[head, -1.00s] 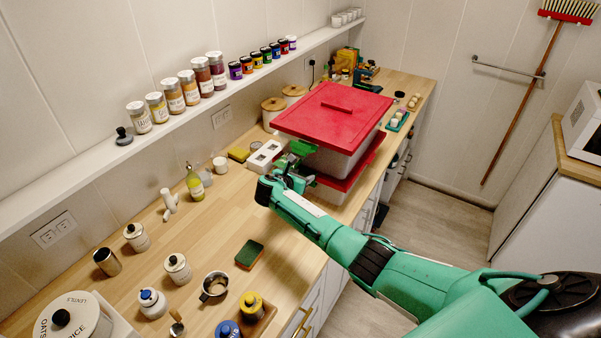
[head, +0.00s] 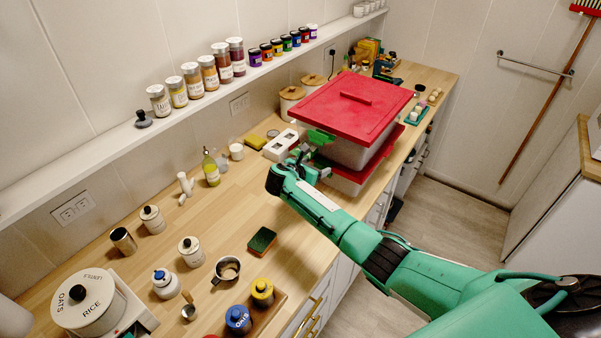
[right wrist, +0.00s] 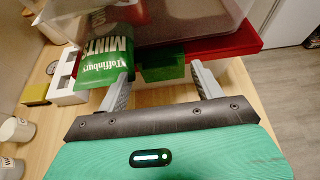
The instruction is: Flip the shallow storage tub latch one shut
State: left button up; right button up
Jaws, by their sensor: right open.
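Two clear-walled tubs with red lids are stacked on the counter; the upper tub (head: 352,155) rests on the shallower-looking lower tub (head: 345,186). In the right wrist view, a green latch (right wrist: 163,73) shows at the lower red lid's near edge, in the gap between my right gripper's (right wrist: 162,80) fingers. Contact and the latch's exact angle are unclear. My right gripper (head: 303,160) is open at the stack's near-left side. My left gripper is out of view.
A green mints packet (right wrist: 105,50) is close to my left-hand finger in the wrist view. A white holder (head: 281,145) stands left of the stack. Jars and a sponge (head: 262,239) lie on the nearer counter. The floor (head: 450,205) at right is clear.

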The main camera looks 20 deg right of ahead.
jog(key=b+v, duration=0.3)
jog(key=v, duration=0.8)
jog(key=shift+s+a+r, duration=0.2)
jog(key=shift+a, duration=0.05)
